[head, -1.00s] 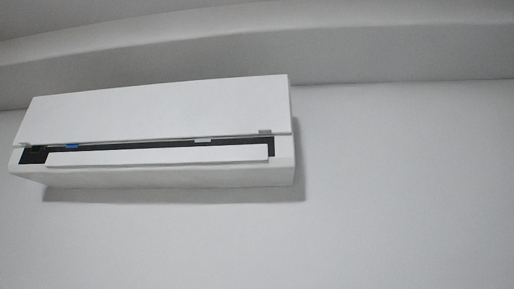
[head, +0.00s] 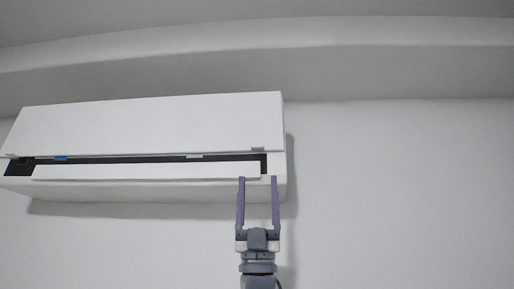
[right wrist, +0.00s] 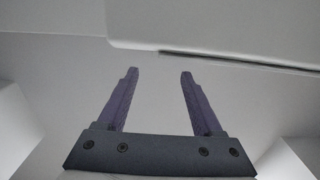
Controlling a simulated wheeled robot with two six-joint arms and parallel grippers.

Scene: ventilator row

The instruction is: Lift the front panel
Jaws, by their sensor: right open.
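The white wall unit (head: 60,188) hangs at the left of the head view. Its front panel (head: 150,122) is the large white upper face, with a dark gap under its lower edge. A narrow white flap (head: 140,172) lies below that gap. My right gripper (head: 258,178) is open and empty, its two purple fingers pointing up at the unit's lower right corner. In the right wrist view the gripper (right wrist: 158,72) is open, with a white part of the unit (right wrist: 250,30) and a dark slit beyond the fingertips. My left gripper is not in view.
Plain wall (head: 400,190) fills the right side, with free room there. A pale ledge (head: 400,68) runs along the top above the unit. Small tabs, one blue (head: 61,158), sit in the dark gap.

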